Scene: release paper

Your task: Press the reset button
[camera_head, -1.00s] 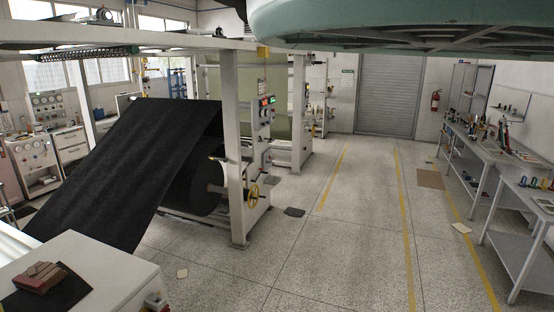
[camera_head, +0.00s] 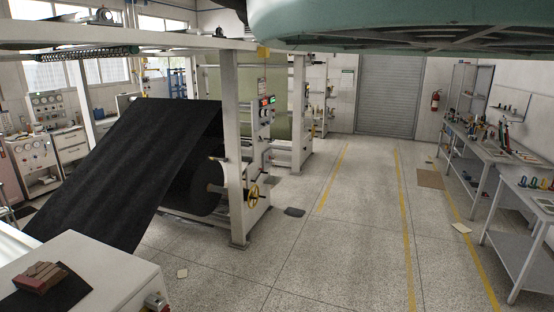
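A grey-white machine post with a control panel (camera_head: 265,115) stands left of centre. The panel carries small lit displays, one red and one green, and several small buttons and knobs. I cannot tell which button is the reset button. Another red button (camera_head: 156,301) sits on the front side of the white cabinet (camera_head: 110,262) at the bottom left, partly cut off by the frame edge. My gripper is not in view.
A large black roll of sheet (camera_head: 140,165) and a yellow handwheel (camera_head: 252,194) are on the machine. Workbenches (camera_head: 500,165) line the right wall. The floor between the yellow lines (camera_head: 360,220) is clear.

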